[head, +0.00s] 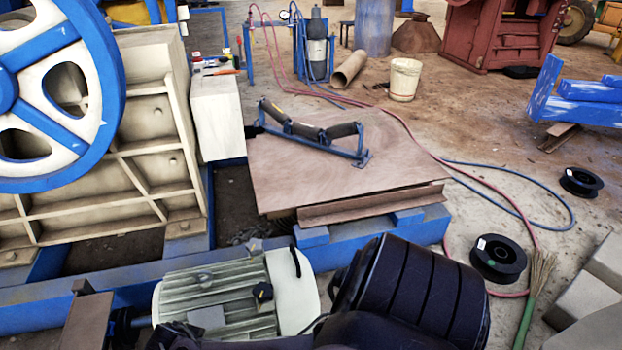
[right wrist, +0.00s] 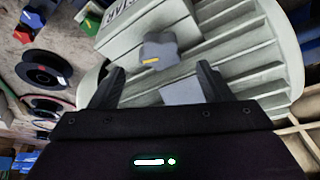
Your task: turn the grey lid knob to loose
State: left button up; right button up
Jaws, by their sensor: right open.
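The grey lid knob (right wrist: 158,50) sits on the pale green finned motor (right wrist: 240,50) in the right wrist view. A short yellow mark lies across its near part. In the head view the knob (head: 262,292) looks dark, on top of the motor (head: 225,285). My right gripper (right wrist: 158,85) is open and empty, its two dark fingers spread either side of the line to the knob. The knob is beyond the fingertips, and no contact shows. In the head view my dark right arm crosses the bottom, and its fingers are not visible there. My left gripper is not in view.
A grey plate (right wrist: 182,92) lies beside the knob. Behind the motor runs a blue frame (head: 375,235). The crusher's blue-rimmed flywheel (head: 110,80) stands at left. A roller bracket (head: 315,130) rests on a brown plate (head: 400,165). Black spools (head: 498,258) and hoses lie right.

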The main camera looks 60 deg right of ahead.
jog(key=s+a+r+n+y+p, duration=0.1)
jog(key=s+a+r+n+y, duration=0.1)
jog(key=s+a+n, duration=0.45)
jog(key=s+a+r+n+y+p, duration=0.1)
jog(key=s+a+n+y, duration=0.2)
jog(key=s+n, duration=0.65)
jog(key=s+d+f+n+p, duration=0.1)
jog(key=s+d+f+p, duration=0.1)
jog(key=s+f+p, duration=0.3)
jog(key=s+d+f+n+p, duration=0.1)
jog(key=s+f+p, duration=0.4)
jog(key=s+p, duration=0.5)
jog(key=shift+s+d+n+p, duration=0.3)
jog(key=shift+s+d, duration=0.15)
jog(key=shift+d, duration=0.45)
